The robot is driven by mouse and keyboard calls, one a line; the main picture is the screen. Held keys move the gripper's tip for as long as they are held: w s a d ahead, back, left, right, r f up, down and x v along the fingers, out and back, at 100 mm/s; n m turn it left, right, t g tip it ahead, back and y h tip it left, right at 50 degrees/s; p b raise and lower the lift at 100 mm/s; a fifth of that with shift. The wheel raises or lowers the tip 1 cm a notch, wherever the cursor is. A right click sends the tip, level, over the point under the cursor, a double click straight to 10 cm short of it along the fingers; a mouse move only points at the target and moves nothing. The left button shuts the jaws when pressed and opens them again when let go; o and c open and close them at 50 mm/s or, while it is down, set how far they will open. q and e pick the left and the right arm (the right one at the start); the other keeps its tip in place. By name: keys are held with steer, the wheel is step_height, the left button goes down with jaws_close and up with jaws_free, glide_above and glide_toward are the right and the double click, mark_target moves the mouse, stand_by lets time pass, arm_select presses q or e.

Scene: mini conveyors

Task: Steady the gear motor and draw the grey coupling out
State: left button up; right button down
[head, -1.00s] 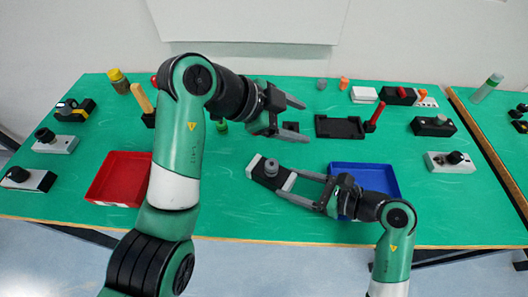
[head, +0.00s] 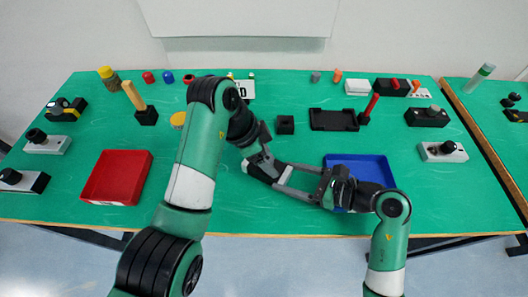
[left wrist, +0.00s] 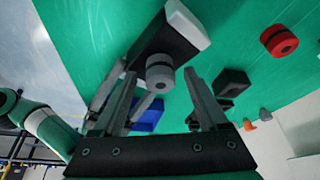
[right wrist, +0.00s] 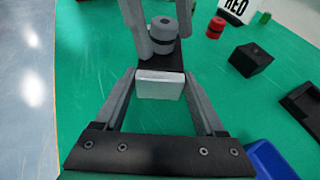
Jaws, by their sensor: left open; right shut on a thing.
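The gear motor, a black block with white ends, lies on the green table; its white end shows in the right wrist view (right wrist: 160,86) and its body in the left wrist view (left wrist: 165,45). My right gripper (head: 282,182) is shut on the motor, one finger on each side. The grey coupling (left wrist: 160,75), a ribbed cylinder, stands on top of the motor and also shows in the right wrist view (right wrist: 163,32). My left gripper (head: 262,160) is open, its fingertips either side of the coupling. In the head view it mostly hides the coupling.
A blue tray (head: 375,160) sits right of the motor, partly behind my right gripper. A red tray (head: 117,178) lies at the left. A small black block (head: 285,124) and a black holder (head: 333,120) stand behind. The front middle of the table is clear.

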mark_target(267, 158)
arm_select(q)
jaws_close()
arm_select(e)
steer(key=shift+f, duration=0.3)
arm_select(q)
steer(key=shift+r, duration=2.5)
arm_select(e)
jaws_free()
steer(key=shift+r, duration=0.1)
steer(key=shift+d+r, duration=0.1)
steer(key=shift+s+d+r, duration=0.2)
steer(key=shift+d, duration=0.1)
steer(key=v, duration=1.1)
